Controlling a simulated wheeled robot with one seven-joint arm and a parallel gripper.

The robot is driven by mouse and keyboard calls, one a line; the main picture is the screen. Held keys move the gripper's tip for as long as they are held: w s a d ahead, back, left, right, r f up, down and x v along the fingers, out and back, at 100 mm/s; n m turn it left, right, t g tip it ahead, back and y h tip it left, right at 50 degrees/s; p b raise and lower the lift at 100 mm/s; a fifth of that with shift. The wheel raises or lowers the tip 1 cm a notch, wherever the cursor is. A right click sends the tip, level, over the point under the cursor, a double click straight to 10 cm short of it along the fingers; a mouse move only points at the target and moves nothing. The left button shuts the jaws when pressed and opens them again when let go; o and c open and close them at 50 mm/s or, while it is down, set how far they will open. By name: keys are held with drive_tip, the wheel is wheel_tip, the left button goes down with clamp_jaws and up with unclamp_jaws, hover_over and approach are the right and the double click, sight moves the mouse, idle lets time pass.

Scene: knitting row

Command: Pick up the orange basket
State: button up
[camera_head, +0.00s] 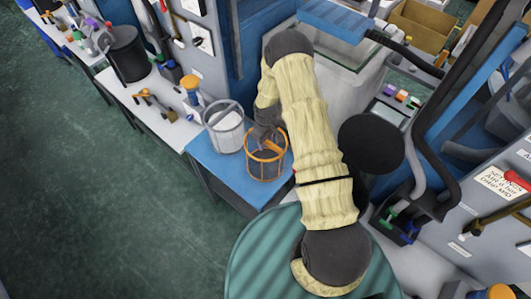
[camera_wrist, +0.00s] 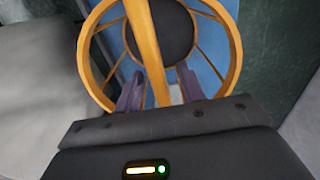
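The orange basket (camera_head: 265,173) stands on the small blue table, an open round frame with a dark bottom. In the wrist view the basket's rim (camera_wrist: 86,62) fills the upper middle, and its handle bar (camera_wrist: 148,45) runs down between my two fingers. My gripper (camera_wrist: 160,90) is open, with one finger on each side of the handle and small gaps beside it. In the head view my gripper (camera_head: 266,138) reaches down at the basket's back edge, and the fingertips are hard to make out there.
A white-grey bucket (camera_head: 225,130) stands close at the left of the basket on the blue table (camera_head: 212,165). A pale bench with tools and a dark bin (camera_head: 127,55) lies farther left. A large pale tank (camera_head: 335,85) stands behind my arm. The green floor at left is clear.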

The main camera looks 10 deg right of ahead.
drive_tip(key=shift+f, duration=0.1)
idle(0.4)
clamp_jaws()
wheel_tip(320, 180, up, 10)
drive_tip(key=b, duration=0.4)
idle(0.4)
drive_tip(key=shift+w, duration=0.15)
idle(0.5)
